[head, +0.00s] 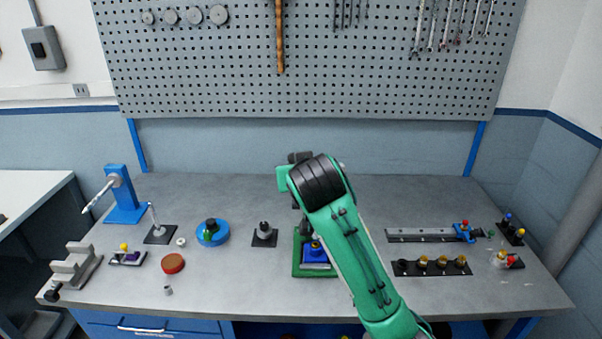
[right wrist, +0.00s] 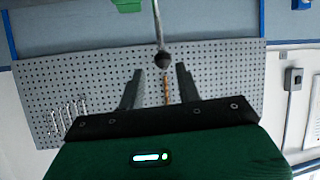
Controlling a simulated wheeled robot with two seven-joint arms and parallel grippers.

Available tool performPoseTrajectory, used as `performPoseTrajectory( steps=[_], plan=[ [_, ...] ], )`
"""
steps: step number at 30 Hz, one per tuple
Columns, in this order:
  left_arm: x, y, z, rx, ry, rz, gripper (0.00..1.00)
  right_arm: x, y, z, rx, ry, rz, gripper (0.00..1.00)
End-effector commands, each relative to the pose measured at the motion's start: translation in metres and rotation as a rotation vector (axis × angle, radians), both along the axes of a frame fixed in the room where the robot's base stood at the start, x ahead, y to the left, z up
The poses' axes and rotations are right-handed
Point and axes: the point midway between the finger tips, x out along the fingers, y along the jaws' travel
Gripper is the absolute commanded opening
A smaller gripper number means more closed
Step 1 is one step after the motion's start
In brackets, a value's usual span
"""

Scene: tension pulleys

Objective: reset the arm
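My right arm reaches in from the lower right in the head view and covers the table's middle; its gripper is hidden there. In the right wrist view my right gripper (right wrist: 160,73) is open, its two dark fingers apart. A thin rod with a black ball end (right wrist: 162,61) shows between and just beyond the fingertips; I cannot tell whether it is touched. A green base (head: 297,271) with a blue block (head: 315,253) sits on the table under my arm, partly hidden. Which thing is the arm of the task is unclear. My left gripper is not in view.
The workbench (head: 225,290) holds a blue stand (head: 117,193), a blue round dish (head: 211,239), a red disc (head: 173,263), a black peg base (head: 264,239), a long rail (head: 430,236) and a black strip with several brass pegs (head: 430,268). A pegboard (head: 350,60) stands behind.

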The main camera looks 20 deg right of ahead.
Motion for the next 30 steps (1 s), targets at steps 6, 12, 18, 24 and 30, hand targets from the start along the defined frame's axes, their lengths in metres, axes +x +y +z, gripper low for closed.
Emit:
performPoseTrajectory(
  steps=[6,12,18,24,30],
  plan=[
    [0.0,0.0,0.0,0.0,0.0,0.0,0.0,-0.001,0.0,-0.005,0.0,0.008,0.002,0.34],
    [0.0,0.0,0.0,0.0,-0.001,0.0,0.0,-0.024,-0.007,-0.064,0.002,0.098,0.026,0.34],
    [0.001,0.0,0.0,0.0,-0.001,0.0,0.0,-0.072,-0.018,-0.146,0.004,0.236,0.062,0.34],
    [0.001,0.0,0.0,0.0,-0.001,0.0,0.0,-0.132,-0.029,-0.217,0.005,0.371,0.098,0.34],
    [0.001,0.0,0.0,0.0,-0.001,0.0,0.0,-0.201,-0.041,-0.274,0.006,0.502,0.129,0.34]
  ],
)
